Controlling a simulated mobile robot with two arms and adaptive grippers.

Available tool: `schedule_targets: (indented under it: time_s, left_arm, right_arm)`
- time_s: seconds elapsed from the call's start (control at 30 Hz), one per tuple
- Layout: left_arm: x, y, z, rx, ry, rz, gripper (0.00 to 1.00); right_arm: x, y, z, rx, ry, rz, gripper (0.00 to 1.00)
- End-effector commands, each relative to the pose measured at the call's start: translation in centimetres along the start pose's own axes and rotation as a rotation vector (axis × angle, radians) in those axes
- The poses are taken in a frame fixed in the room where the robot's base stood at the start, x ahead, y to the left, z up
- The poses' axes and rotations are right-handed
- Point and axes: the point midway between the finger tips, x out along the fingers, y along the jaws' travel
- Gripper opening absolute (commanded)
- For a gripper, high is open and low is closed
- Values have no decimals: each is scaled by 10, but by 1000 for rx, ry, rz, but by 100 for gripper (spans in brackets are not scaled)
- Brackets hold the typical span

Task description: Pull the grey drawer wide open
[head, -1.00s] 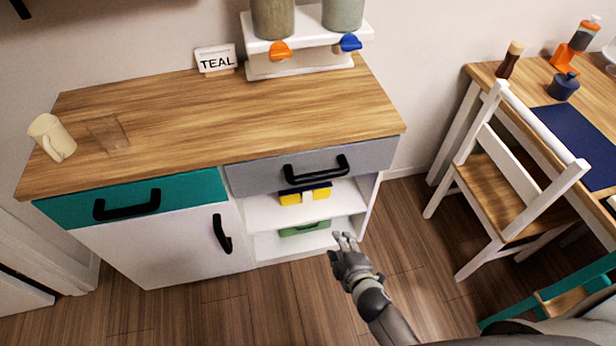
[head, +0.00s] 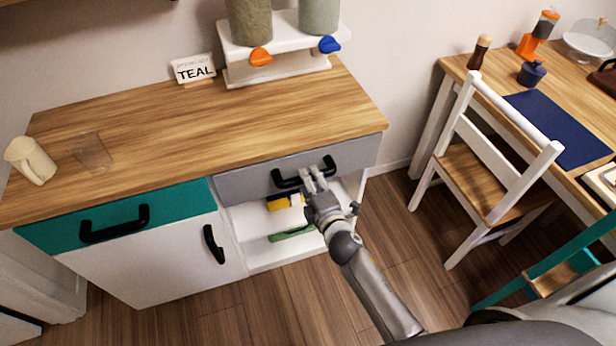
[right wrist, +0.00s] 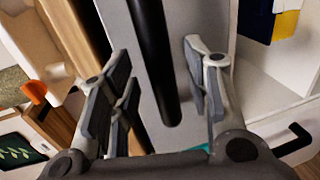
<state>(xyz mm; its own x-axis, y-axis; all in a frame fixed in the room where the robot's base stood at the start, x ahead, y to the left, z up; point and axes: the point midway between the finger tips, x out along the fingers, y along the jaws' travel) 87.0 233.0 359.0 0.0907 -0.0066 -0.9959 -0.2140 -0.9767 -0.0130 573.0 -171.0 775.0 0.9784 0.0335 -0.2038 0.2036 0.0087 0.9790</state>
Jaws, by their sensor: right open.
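The grey drawer (head: 236,186) sits shut in the upper right of the cabinet in the head view, with a black bar handle (head: 287,183) on its front. In the right wrist view, the grey drawer front (right wrist: 122,28) fills the middle, and the black handle (right wrist: 158,60) runs between my fingers. My right gripper (head: 313,180) is at the handle in the head view. In the wrist view my right gripper (right wrist: 160,90) is open, with one finger on each side of the handle. Whether a finger touches the handle is unclear. My left gripper is out of view.
The teal drawer (head: 120,214) is left of the grey one, above a white door. Open shelves below hold yellow and green items. A white chair (head: 480,170) stands to the right. The worktop carries a mug (head: 32,160), a glass, a TEAL sign and dispensers.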

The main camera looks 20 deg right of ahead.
Motion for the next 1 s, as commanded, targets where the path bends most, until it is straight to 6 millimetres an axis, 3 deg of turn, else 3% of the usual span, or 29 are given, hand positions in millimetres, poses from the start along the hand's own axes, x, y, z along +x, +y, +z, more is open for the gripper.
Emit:
schedule_targets:
  time_s: [0.2, 0.57, 0.9, 1.0]
  left_arm:
    - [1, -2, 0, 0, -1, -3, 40]
    - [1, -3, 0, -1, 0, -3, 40]
    - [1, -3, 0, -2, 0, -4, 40]
    - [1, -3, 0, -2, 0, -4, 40]
  right_arm:
    - [20, 0, 0, 0, 0, 1, 44]
    - [23, 0, 0, 0, 0, 0, 44]
    - [23, -1, 0, 0, 0, -1, 0]
    - [23, -1, 0, 0, 0, -1, 0]
